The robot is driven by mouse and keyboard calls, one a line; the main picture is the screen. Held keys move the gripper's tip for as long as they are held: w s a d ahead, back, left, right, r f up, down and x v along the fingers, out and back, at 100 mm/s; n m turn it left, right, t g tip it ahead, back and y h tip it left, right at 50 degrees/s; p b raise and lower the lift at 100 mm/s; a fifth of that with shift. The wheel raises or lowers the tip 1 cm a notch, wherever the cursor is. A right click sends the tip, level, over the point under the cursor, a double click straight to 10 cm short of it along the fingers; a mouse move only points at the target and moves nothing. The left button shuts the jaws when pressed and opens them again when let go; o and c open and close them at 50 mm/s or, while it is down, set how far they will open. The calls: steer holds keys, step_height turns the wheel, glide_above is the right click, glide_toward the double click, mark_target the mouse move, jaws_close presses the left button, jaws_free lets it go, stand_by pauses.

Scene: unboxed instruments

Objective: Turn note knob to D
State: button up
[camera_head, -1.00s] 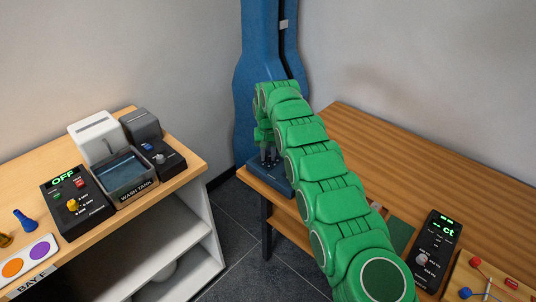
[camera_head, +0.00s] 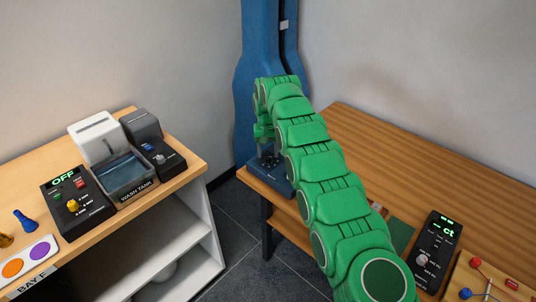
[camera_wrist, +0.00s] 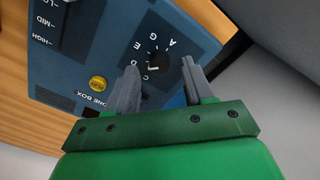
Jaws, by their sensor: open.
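The blue tone box (camera_head: 268,178) sits at the far left end of the wooden table under my gripper (camera_head: 268,150). In the wrist view the box (camera_wrist: 105,62) shows a dark note knob (camera_wrist: 158,60) with a white pointer mark, ringed by the letters C, D, E, G and A. The pointer is on the C–D side; I cannot tell exactly which letter it meets. My gripper (camera_wrist: 160,65) is open, its two grey fingers apart on either side of the knob in the picture. Whether they touch it is unclear.
A yellow button (camera_wrist: 97,83) and a slider panel marked LO, MID and HIGH (camera_wrist: 57,18) are on the same box face. A black device (camera_head: 436,250) stands farther right on the wooden table (camera_head: 420,160). A blue instrument case (camera_head: 262,90) stands close behind.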

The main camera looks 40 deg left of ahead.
mark_target(268, 156)
steer(key=shift+a+r, duration=0.1)
steer(key=shift+r, duration=2.8)
steer(key=shift+r, duration=0.1)
